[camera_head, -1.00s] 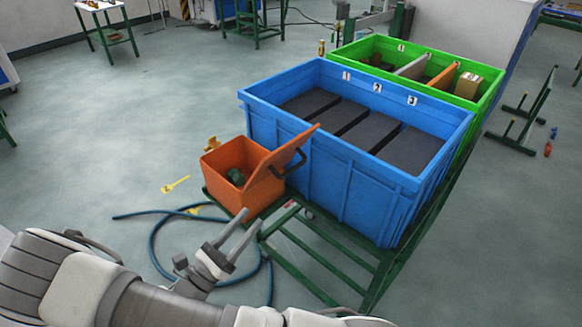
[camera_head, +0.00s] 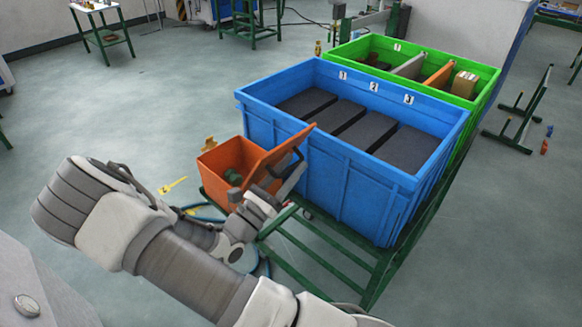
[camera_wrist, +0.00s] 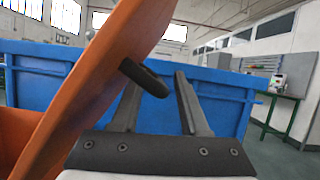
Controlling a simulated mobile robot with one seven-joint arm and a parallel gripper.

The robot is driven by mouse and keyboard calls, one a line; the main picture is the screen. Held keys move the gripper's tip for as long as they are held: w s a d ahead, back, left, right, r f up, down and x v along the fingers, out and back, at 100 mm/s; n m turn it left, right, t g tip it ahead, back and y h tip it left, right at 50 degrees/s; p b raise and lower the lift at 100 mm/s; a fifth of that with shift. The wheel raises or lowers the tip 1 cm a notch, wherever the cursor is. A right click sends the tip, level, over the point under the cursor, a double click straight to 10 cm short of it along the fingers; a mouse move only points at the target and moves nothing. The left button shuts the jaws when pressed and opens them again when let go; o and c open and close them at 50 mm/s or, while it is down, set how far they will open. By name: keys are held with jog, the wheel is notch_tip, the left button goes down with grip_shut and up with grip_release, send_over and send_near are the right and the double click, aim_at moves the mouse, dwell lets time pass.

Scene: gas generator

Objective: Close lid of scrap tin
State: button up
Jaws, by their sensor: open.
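The scrap tin (camera_head: 221,159) is an orange box beside the left end of the blue crate, with dark green scrap inside. Its orange lid (camera_head: 279,152) stands open, tilted up toward the blue crate. A dark handle sits on the lid's outer face; in the wrist view the handle (camera_wrist: 144,78) reaches in front of my left finger. My gripper (camera_head: 284,180) is open at the lid's right side. In the wrist view my fingers (camera_wrist: 160,100) stand apart, and the lid (camera_wrist: 90,75) rises on the left. I cannot tell whether the handle touches a finger.
The blue crate (camera_head: 335,189) with dark blocks stands close behind the lid. A green crate (camera_head: 489,82) is behind it. A green stand (camera_head: 322,243) lies below. A blue hose and a yellow item (camera_head: 173,185) are on the floor at left.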

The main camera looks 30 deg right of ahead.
grip_shut()
dwell(1.5)
